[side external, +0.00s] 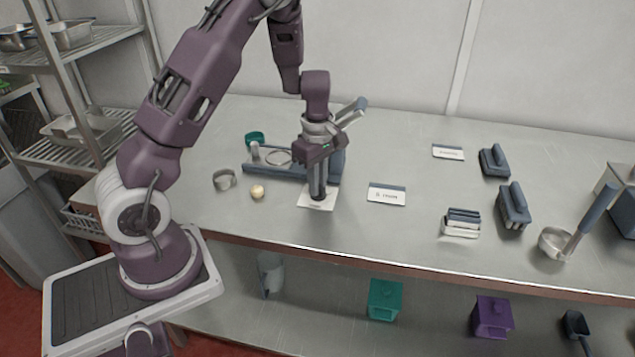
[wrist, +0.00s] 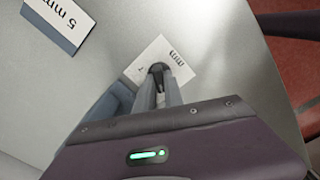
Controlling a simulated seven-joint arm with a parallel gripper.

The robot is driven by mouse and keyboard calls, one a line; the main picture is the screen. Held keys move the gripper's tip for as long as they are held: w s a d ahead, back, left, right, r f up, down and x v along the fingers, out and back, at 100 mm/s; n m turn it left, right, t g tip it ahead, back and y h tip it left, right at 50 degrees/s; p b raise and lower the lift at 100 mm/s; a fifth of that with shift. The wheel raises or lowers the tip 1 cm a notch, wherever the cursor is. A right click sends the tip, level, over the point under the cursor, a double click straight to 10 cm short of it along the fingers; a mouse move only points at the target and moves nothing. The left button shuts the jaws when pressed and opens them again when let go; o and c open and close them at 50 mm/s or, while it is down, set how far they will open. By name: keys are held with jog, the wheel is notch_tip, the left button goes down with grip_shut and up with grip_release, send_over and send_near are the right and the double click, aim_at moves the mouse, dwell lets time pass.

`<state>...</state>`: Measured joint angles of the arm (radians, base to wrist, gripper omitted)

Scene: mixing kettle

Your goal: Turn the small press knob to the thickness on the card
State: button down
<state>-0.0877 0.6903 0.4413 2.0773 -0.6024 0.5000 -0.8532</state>
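The blue-grey press (side external: 262,171) lies on the table with its lever raised at the right. A white plate (side external: 307,202) marked "mm" lies at its front right; it also shows in the wrist view (wrist: 185,53). My gripper (side external: 318,196) points down over this plate, its fingers close together. In the wrist view a dark rounded piece shows at the fingertips (wrist: 158,70); I cannot tell whether it is the small knob or part of the fingers. The knob and its setting are otherwise hidden. The card (wrist: 57,22) reads "5 mm"; a similar standing card (side external: 387,195) is right of the gripper.
A metal ring (side external: 224,180) and a pale ball (side external: 257,192) lie left of the gripper. A teal ring (side external: 254,138) is behind. The table's middle is mostly clear.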

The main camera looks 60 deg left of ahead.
jog(key=shift+m, duration=0.3)
jog(key=m, duration=0.5)
jog(key=shift+w+m, duration=0.1)
jog(key=shift+m, duration=0.2)
jog(key=m, duration=0.5)
jog(key=shift+m, duration=0.4)
dwell(0.3)
jog(key=c, duration=1.4)
grip_release()
jog(key=shift+c, duration=0.2)
notch_tip(320, 180, up, 7)
jog(key=shift+r, duration=0.1)
